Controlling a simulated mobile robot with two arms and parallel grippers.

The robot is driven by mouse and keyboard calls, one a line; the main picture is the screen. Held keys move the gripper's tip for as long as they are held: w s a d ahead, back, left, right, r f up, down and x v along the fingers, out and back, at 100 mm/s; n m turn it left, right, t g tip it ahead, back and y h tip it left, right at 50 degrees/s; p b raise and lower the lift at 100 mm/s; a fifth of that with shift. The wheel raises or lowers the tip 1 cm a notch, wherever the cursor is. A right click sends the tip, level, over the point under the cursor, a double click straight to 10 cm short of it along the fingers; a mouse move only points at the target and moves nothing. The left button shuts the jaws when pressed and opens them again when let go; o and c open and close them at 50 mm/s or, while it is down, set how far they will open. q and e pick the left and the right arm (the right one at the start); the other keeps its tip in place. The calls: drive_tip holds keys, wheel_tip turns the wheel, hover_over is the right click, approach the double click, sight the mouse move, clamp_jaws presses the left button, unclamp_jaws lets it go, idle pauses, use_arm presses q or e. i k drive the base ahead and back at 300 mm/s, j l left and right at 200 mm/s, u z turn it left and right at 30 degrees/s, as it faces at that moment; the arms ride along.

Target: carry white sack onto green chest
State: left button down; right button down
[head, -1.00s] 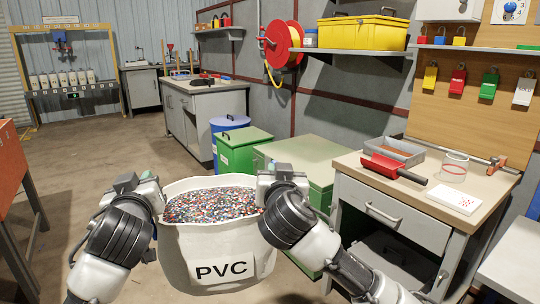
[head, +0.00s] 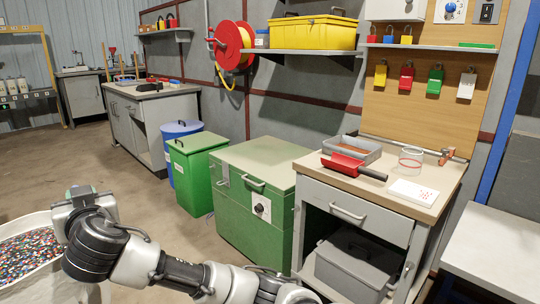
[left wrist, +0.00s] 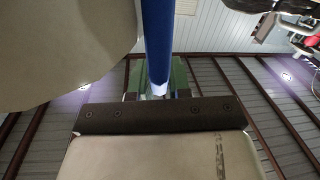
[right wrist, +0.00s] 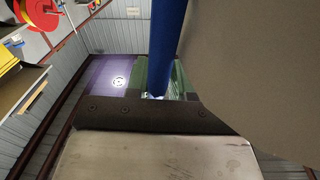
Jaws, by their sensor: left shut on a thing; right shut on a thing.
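The white sack (head: 45,285), open and full of coloured granules, is at the lower left of the head view, cut off by the picture's edge. My right gripper (head: 75,208) is shut at the sack's right rim. In the right wrist view a blue strip (right wrist: 166,45) runs into the jaws, with the pale sack wall beside it. My left gripper (left wrist: 159,90) is outside the head view; its wrist view shows a similar blue strip (left wrist: 157,40) in the jaws and the sack wall alongside. The green chest (head: 250,215), lid closed, stands on the floor right of the sack, apart from it.
A green lidded bin (head: 196,172) and a blue drum (head: 180,130) stand behind the chest's left side. A workbench (head: 345,205) with a red scoop (head: 345,164) and grey tray stands close to the chest's right. The chest's top looks bare. Open floor lies at the left.

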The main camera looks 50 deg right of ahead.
sight(274, 156)
drive_tip(key=i+l, duration=0.75)
drive_tip(key=i, duration=0.15)
drive_tip(key=i+l, duration=0.8)
drive_tip(key=i+z, duration=0.3)
drive_tip(key=i, duration=0.25)
drive_tip(key=i+z, duration=0.3)
drive_tip(key=i, duration=0.25)
drive_tip(key=i+z, duration=0.5)
drive_tip(key=z, duration=0.2)
drive_tip(key=i+j+z, duration=0.1)
drive_tip(key=z, duration=0.25)
drive_tip(key=i+z, duration=0.1)
drive_tip(key=z, duration=1.45)
